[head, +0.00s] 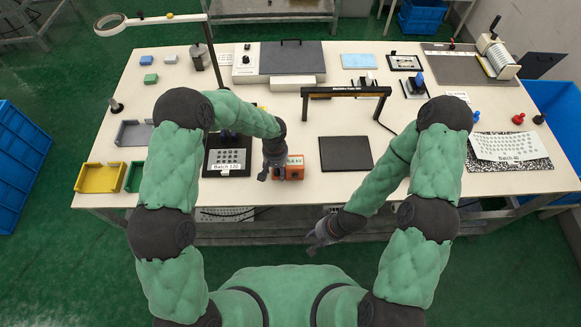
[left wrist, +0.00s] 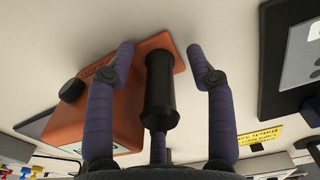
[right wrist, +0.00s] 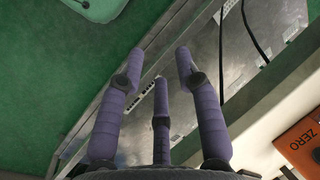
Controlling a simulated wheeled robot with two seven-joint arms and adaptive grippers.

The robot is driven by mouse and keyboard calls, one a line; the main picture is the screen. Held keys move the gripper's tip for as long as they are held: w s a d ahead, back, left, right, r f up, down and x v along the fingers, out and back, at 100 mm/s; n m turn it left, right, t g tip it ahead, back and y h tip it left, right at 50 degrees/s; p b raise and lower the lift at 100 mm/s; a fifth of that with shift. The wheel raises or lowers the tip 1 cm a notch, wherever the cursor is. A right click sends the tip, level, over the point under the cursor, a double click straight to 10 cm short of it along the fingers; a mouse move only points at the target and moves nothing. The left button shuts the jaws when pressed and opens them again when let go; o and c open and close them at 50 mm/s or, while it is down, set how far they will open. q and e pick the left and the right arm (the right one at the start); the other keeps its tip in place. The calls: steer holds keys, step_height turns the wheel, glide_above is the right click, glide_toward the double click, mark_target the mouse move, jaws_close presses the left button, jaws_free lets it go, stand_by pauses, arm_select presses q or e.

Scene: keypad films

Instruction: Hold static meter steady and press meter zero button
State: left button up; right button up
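The static meter (head: 296,173) is an orange box near the table's front edge. It also shows in the left wrist view (left wrist: 110,112), with a black knob (left wrist: 72,90) and a black cylindrical handle (left wrist: 160,85). My left gripper (head: 270,175) is beside the meter; in its wrist view the open fingers (left wrist: 160,58) stand either side of the handle, with gaps visible. Whether any finger touches it I cannot tell. My right gripper (head: 316,243) is open and empty, in front of the table edge (right wrist: 255,125).
A dark Batch 120 board (head: 228,170) lies left of the meter and a black mat (head: 345,154) lies right. A black-topped frame (head: 345,91) stands behind. Below the table, a grey shelf (right wrist: 222,70) carries dark cables.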

arm_select(q)
jaws_close()
steer(key=c, duration=0.8)
jaws_free()
jaws_close()
arm_select(e)
jaws_close()
arm_select(q)
steer(key=shift+s, duration=0.15)
